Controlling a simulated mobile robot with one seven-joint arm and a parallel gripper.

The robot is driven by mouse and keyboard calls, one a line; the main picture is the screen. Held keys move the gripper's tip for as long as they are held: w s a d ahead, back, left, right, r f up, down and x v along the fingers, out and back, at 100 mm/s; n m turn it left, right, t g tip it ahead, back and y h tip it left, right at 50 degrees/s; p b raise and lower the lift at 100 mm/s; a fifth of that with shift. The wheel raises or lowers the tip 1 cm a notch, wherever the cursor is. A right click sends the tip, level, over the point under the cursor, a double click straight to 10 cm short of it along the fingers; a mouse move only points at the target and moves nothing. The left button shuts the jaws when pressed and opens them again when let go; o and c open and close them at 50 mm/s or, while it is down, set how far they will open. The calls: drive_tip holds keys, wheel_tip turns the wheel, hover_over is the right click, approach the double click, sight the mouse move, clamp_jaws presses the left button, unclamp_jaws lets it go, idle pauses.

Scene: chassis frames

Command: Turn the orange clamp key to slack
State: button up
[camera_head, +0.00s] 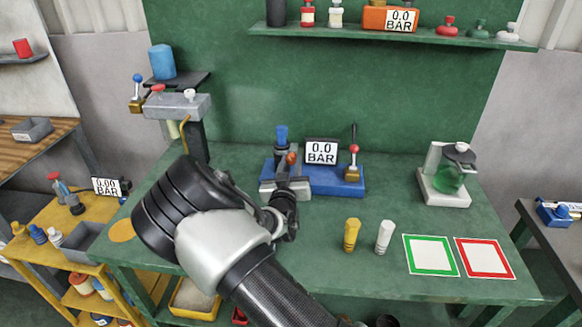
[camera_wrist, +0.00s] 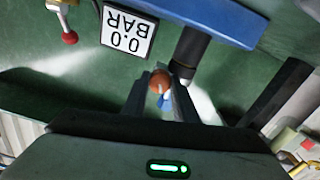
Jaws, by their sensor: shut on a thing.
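The orange clamp key (camera_head: 291,157) is on the blue-based test fixture (camera_head: 335,182) on the green bench. In the wrist view the rounded orange end of the key (camera_wrist: 159,80) sits between the two dark fingertips. My gripper (camera_head: 287,180) reaches the fixture from the front, and its fingers (camera_wrist: 159,92) are shut on the key. A blue-capped part (camera_head: 281,136) stands upright just behind the key. A gauge (camera_head: 321,151) reading 0.0 BAR is to the right of the key. The key's lower part is hidden by my fingers.
A red-knobbed lever (camera_head: 354,149) stands at the fixture's right end. A yellow fitting (camera_head: 351,235) and a white fitting (camera_head: 384,237) stand in front. Green-framed (camera_head: 431,271) and red-framed (camera_head: 484,273) pads lie empty at right. A flask of green liquid (camera_head: 452,175) is behind them.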

drive_tip(key=n+b, duration=0.2)
drive_tip(key=n, duration=0.4)
drive_tip(key=shift+f+n+b, duration=0.1)
drive_tip(key=shift+n+b, duration=0.2)
drive_tip(key=shift+b, duration=0.1)
drive_tip(key=n, duration=0.3)
drive_tip(key=shift+n+b, duration=0.3)
drive_tip(key=shift+b, duration=0.1)
drive_tip(key=n, duration=0.3)
drive_tip(key=shift+n+b, duration=0.3)
drive_tip(key=n+b, duration=0.1)
drive_tip(key=n, duration=0.4)
drive_tip(key=shift+n, duration=0.3)
drive_tip(key=n+b, duration=0.1)
drive_tip(key=n, duration=0.4)
drive_tip(key=shift+b, duration=0.4)
drive_tip(key=shift+n, duration=0.4)
drive_tip(key=o, duration=1.1)
drive_tip(key=shift+c, duration=0.2)
